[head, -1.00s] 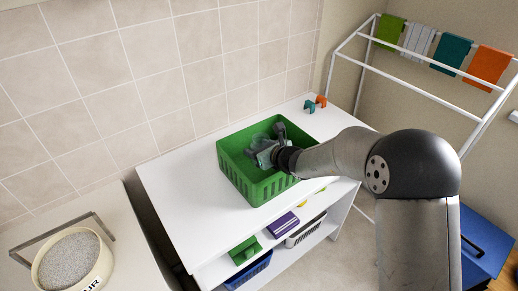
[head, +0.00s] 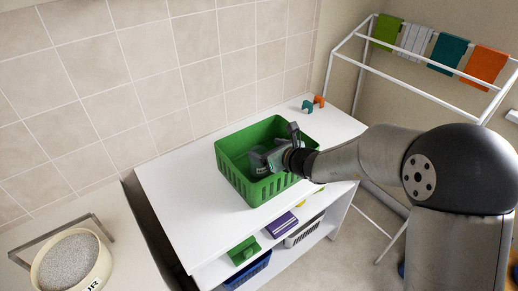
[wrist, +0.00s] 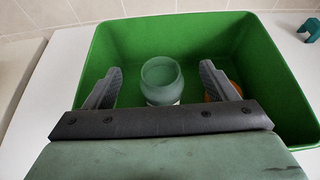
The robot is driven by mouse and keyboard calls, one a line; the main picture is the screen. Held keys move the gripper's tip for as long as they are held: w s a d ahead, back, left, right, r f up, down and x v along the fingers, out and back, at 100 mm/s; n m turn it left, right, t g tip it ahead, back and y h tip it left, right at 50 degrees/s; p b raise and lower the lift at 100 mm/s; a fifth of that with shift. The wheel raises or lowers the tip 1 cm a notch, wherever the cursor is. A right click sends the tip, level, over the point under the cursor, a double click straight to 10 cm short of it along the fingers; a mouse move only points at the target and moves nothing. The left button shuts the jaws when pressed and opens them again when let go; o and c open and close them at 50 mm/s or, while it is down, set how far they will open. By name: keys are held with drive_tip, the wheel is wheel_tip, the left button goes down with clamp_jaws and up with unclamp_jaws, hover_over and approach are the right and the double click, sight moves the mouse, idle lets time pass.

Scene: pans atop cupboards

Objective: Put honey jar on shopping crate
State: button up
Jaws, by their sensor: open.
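The green shopping crate (head: 229,168) sits on the white cupboard top against the tiled wall. It also fills much of the wrist view (wrist: 262,40). A glass jar, which I take as the honey jar (wrist: 160,76), stands upright inside the crate, its pale label partly hidden by my gripper. In the head view the jar (head: 258,160) shows dark inside the crate. My gripper (wrist: 160,82) is open, with one finger on each side of the jar and a visible gap on both sides. In the head view my gripper (head: 272,160) reaches into the crate over its right side.
An orange thing (wrist: 220,92) in the crate is mostly hidden behind the right finger. Small teal and orange pieces (head: 313,104) lie on the top's far right. Shelves below hold a purple box (head: 282,224) and bins. The white top (head: 180,185) left of the crate is clear.

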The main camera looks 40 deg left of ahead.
drive_tip(key=v, duration=0.6)
drive_tip(key=shift+b, duration=0.4)
drive_tip(key=shift+d, duration=0.1)
drive_tip(key=shift+d+r+n, duration=0.25)
drive_tip(key=shift+d+n, duration=0.05)
drive_tip(key=s+d+n+h, duration=0.4)
drive_tip(key=s+d+n, duration=0.1)
drive_tip(key=d, duration=1)
drive_tip(key=s+d+n+g+h, duration=0.1)
drive_tip(key=s+d+n+h, duration=0.3)
drive_tip(key=d, duration=1.2)
drive_tip(key=s+d+n+g+h, duration=0.1)
drive_tip(key=s+d+n+h, duration=0.3)
drive_tip(key=s+d+n, duration=0.3)
drive_tip(key=d+n, duration=0.4)
drive_tip(key=d, duration=0.4)
drive_tip(key=shift+d+h, duration=0.4)
drive_tip(key=shift+s, duration=0.15)
